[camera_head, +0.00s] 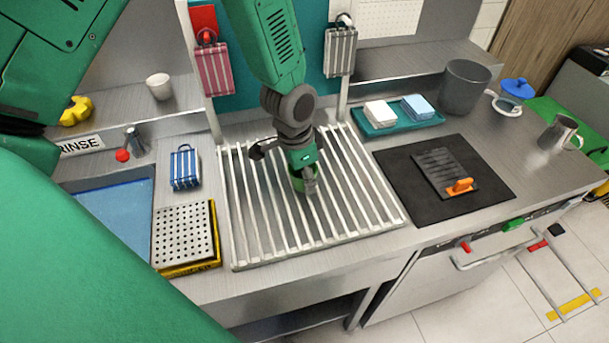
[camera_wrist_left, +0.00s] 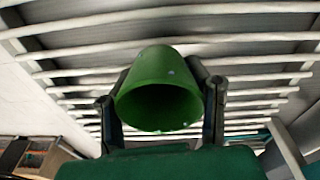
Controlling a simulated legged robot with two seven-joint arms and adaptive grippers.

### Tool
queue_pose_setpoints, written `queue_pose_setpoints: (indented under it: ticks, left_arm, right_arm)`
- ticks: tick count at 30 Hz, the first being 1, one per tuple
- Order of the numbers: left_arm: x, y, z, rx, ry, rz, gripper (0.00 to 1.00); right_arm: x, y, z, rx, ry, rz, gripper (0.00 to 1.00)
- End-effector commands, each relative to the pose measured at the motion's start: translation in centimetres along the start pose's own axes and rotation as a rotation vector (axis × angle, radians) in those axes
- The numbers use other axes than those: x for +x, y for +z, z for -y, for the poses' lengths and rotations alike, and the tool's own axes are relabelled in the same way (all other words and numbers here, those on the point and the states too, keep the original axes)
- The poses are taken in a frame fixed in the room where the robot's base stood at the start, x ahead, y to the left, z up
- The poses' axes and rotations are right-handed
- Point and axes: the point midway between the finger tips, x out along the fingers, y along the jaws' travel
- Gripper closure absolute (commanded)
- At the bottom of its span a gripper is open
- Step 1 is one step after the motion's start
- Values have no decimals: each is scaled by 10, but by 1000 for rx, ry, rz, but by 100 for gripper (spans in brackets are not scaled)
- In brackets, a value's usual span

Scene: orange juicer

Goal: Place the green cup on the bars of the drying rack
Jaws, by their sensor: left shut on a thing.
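The drying rack (camera_head: 373,184) is a frame of pale parallel bars on the steel counter. My left gripper (camera_head: 304,183) is over the middle of it, pointing down. It is shut on the green cup (camera_head: 309,187), which is largely hidden behind the gripper in the head view. In the left wrist view the green cup (camera_wrist_left: 162,78) sits between the two dark fingers of my left gripper (camera_wrist_left: 162,112), with its open mouth facing the camera. The rack's bars (camera_wrist_left: 255,77) lie behind the cup. I cannot tell whether the cup touches them. My right gripper is out of view.
A blue sink (camera_head: 115,207), a perforated tray (camera_head: 184,235) and a blue striped cloth (camera_head: 185,168) are left of the rack. A black mat (camera_head: 405,190) with a brush and a teal tray (camera_head: 385,127) are to its right. Striped towels hang behind.

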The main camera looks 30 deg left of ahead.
Motion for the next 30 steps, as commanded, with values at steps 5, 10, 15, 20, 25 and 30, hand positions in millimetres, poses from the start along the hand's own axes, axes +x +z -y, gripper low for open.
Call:
queue_pose_setpoints:
  ticks: [5, 10, 15, 20, 25, 30]
  left_arm:
    - [2, 0, -1, 1, 0, 1, 85]
    - [2, 1, 1, 1, 1, 0, 34]
    - [2, 1, 1, 1, 2, -1, 34]
    - [-3, 0, 1, 1, 1, -2, 34]
    - [-30, -1, 1, 1, -1, -5, 34]
    - [-68, -1, 0, 1, -2, -5, 34]
  right_arm:
    - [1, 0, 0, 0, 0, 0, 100]
    - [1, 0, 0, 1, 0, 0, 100]
    - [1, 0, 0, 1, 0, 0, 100]
    - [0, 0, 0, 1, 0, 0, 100]
    - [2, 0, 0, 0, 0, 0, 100]
    - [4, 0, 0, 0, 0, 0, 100]
